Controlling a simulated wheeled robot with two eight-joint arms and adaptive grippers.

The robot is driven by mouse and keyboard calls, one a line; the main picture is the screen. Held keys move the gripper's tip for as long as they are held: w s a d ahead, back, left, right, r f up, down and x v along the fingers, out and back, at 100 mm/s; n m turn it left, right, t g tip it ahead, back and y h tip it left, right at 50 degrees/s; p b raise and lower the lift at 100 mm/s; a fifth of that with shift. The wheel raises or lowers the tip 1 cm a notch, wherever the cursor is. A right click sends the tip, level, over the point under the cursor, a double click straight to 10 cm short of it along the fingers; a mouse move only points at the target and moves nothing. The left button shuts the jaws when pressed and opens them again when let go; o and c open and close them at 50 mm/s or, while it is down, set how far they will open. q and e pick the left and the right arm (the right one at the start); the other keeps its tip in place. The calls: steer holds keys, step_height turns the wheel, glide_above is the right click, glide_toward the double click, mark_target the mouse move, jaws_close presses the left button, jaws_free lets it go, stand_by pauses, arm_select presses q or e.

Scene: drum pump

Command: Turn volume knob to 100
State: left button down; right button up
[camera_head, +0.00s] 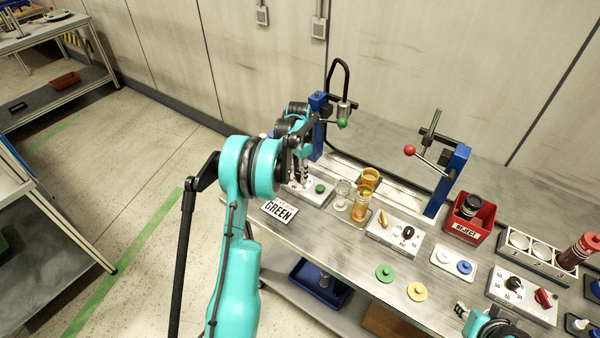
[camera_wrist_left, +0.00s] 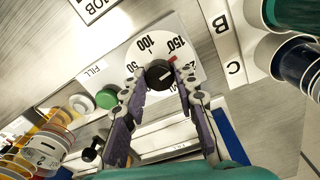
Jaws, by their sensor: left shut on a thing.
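The black volume knob (camera_wrist_left: 158,75) sits on a white round dial (camera_wrist_left: 135,57) marked 50, 100 and 150 in the left wrist view. Its red pointer mark is near the 150 side of the dial. My left gripper (camera_wrist_left: 164,82) is shut on the knob, with one finger on each side. In the head view my left gripper (camera_head: 301,172) is at the white-topped control box (camera_head: 313,197), and hides the knob there. My right gripper (camera_head: 461,308) shows only partly at the bottom right, away from the knob, and its opening is unclear.
A green button (camera_wrist_left: 106,98) beside a FILL label is close to the left finger. Glass beakers (camera_head: 342,194) and amber vessels stand right of the control box. A blue post (camera_head: 319,130) stands behind.

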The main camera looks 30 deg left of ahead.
arm_select(q)
steer(key=n, duration=0.4)
steer(key=shift+n, duration=0.3)
steer(key=n, duration=0.3)
steer(key=shift+n, duration=0.4)
steer(key=n, duration=0.3)
steer(key=shift+s+n+t, duration=0.1)
steer(key=shift+n+t, duration=0.2)
steer(key=shift+n, duration=1.9)
steer(key=c, duration=1.2)
jaws_free()
steer(key=shift+o, duration=0.2)
